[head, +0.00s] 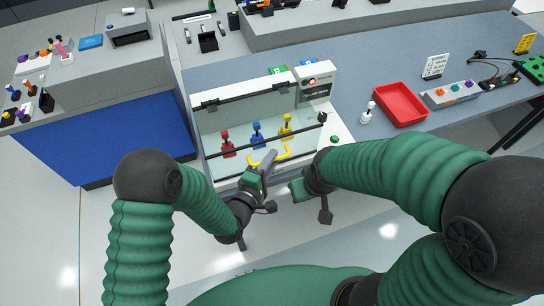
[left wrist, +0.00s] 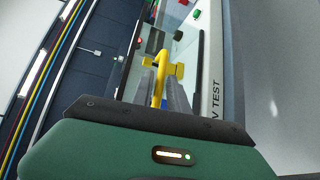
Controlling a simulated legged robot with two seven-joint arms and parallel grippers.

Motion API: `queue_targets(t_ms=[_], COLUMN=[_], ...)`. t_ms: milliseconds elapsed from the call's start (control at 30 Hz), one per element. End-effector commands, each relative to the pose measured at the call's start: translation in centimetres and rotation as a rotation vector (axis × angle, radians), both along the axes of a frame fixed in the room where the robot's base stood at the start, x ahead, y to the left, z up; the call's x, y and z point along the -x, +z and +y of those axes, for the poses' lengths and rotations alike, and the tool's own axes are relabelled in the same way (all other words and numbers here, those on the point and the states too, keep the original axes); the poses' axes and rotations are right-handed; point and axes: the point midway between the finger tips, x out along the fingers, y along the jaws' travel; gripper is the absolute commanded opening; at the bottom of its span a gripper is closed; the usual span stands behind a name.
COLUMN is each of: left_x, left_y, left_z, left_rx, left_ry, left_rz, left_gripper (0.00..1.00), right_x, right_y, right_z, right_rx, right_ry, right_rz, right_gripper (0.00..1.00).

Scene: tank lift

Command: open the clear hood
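The clear hood (head: 222,118) is a transparent panel on the front of a white test box. It looks closed, hanging down in front of red, blue and yellow valves. Its yellow handle (head: 284,155) is at the lower edge and also shows in the left wrist view (left wrist: 159,84). My left gripper (head: 268,160) is at the handle. In the left wrist view its two grey fingers (left wrist: 163,90) stand apart, with the yellow bar showing between them. I cannot tell whether they touch it. My right gripper (head: 298,188) is just right of the left one, below the box; its fingers are unclear.
A red tray (head: 400,104) and a grey block with coloured knobs (head: 450,94) stand on the table to the right. A white-topped item (head: 367,112) stands beside the tray. A blue-fronted bench (head: 120,135) is at the left. The floor in front of the box is clear.

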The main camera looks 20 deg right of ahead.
Motion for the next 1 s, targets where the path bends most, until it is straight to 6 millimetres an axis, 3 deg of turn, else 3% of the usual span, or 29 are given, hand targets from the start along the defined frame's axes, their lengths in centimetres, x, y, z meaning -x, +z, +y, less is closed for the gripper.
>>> queue_targets(t_ms=[333,500,1000], left_x=[-0.55,-0.55,-0.57], left_y=[-0.11,-0.13,-0.32], left_z=[-0.39,-0.31,-0.36], left_rx=[0.001,0.001,-0.003], left_ry=[0.000,0.000,0.002], left_rz=[-0.001,-0.001,0.003], left_gripper=[0.20,0.00,0.00], right_x=[0.02,0.02,0.01], right_y=[0.11,0.11,0.10], right_z=[-0.02,-0.01,-0.01], right_rx=[0.000,0.000,0.000], right_ry=[0.000,0.000,0.000], right_rz=[0.001,0.000,0.000], right_gripper=[0.00,0.00,0.00])
